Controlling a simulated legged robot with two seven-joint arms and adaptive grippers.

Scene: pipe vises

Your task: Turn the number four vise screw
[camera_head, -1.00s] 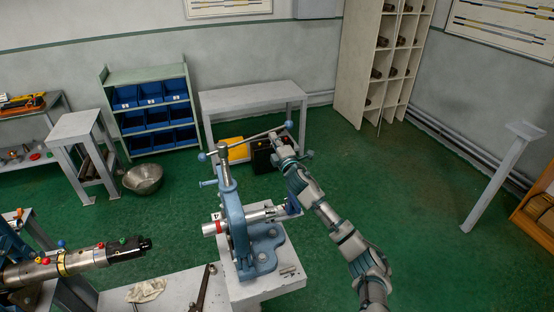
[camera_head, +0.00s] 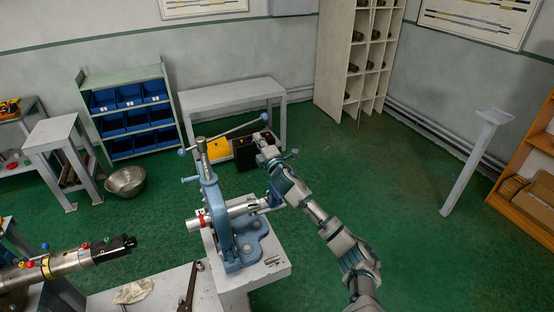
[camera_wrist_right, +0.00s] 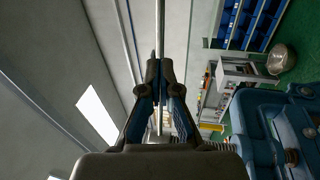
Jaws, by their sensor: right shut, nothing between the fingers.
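The blue pipe vise (camera_head: 218,205) stands upright on a pale bench and holds a horizontal metal pipe (camera_head: 243,206) with a red band. Its screw rises on top, with a long handle bar (camera_head: 222,135) slanting up to the right, a blue ball at its left end. My right gripper (camera_head: 263,140) is just below the bar's right end. In the wrist view the gripper (camera_wrist_right: 161,66) is shut, and a thin rod (camera_wrist_right: 160,25) lines up with its fingertips; I cannot tell whether they touch. The vise's number is not legible. My left gripper is out of view.
A metal cylinder with coloured knobs (camera_head: 75,259) lies at the lower left. A cloth (camera_head: 134,291) and a dark tool lie on the bench. A grey table (camera_head: 232,93) and blue bins (camera_head: 130,94) stand behind.

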